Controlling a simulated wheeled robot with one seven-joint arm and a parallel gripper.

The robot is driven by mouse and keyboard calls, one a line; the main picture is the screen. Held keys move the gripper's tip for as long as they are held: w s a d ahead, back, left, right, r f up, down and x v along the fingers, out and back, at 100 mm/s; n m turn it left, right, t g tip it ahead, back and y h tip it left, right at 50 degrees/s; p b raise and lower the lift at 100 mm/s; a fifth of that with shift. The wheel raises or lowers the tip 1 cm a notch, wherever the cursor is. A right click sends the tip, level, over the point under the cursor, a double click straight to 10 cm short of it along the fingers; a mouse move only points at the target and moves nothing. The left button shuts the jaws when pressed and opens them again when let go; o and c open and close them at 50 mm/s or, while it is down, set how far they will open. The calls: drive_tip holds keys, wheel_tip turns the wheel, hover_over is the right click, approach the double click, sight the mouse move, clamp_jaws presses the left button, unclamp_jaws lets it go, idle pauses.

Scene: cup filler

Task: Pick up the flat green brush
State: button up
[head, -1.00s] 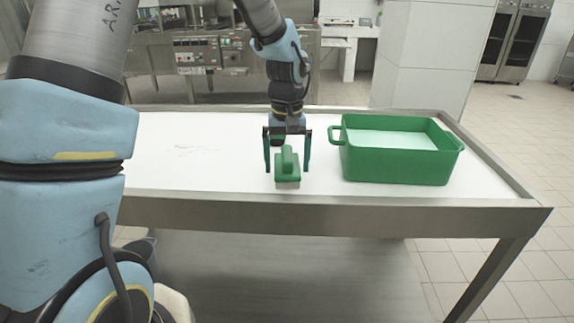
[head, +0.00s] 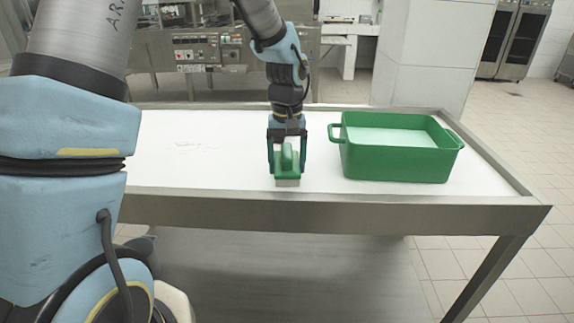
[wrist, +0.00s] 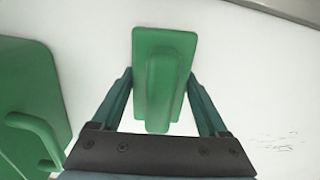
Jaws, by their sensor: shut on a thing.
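The flat green brush (head: 287,168) stands on the white table top, left of the green bin, with its raised handle upward and pale bristles below. In the wrist view the brush (wrist: 163,75) lies lengthwise between the two fingers. My gripper (head: 287,166) points down over it and is shut on the brush, one finger along each side. My gripper also shows in the wrist view (wrist: 163,90). The bristles' contact with the table is hidden from above.
A green bin (head: 400,167) with a side handle stands to the right of the brush. The white table (head: 200,165) has a raised metal rim.

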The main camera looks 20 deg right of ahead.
sight(287, 150)
drive_tip(key=shift+c, duration=1)
wheel_tip(287, 150, up, 10)
drive_tip(key=shift+r+b, duration=0.1)
drive_tip(key=shift+b, duration=0.3)
